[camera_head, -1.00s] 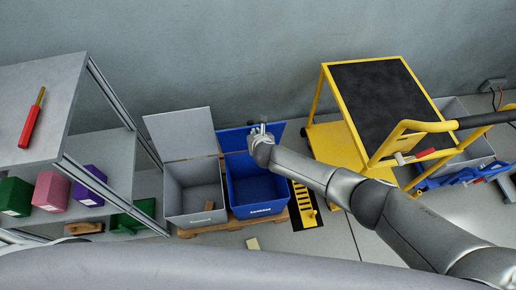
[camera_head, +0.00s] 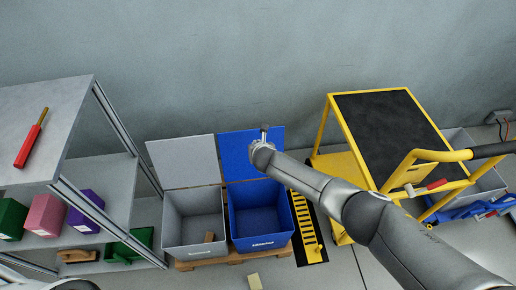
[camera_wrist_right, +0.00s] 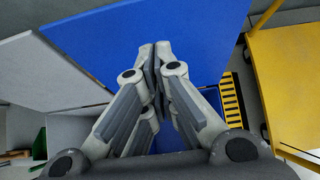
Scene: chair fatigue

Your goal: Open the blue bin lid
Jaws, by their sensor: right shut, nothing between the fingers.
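The blue bin (camera_head: 260,240) stands on a wooden pallet beside a grey bin. Its blue lid (camera_head: 236,148) is raised, standing up behind the bin, and the bin's inside shows. The lid fills the middle of the right wrist view (camera_wrist_right: 200,35). My right gripper (camera_head: 264,131) is shut and empty in front of the raised lid. In the right wrist view its closed fingertips (camera_wrist_right: 155,52) are against or close to the lid's face; I cannot tell whether they touch. My left gripper is not in view.
The grey bin (camera_head: 184,236) also has its lid (camera_head: 184,160) up. A yellow cart (camera_head: 342,172) stands to the right, near my right arm. A shelf (camera_head: 50,140) with coloured boxes stands at left.

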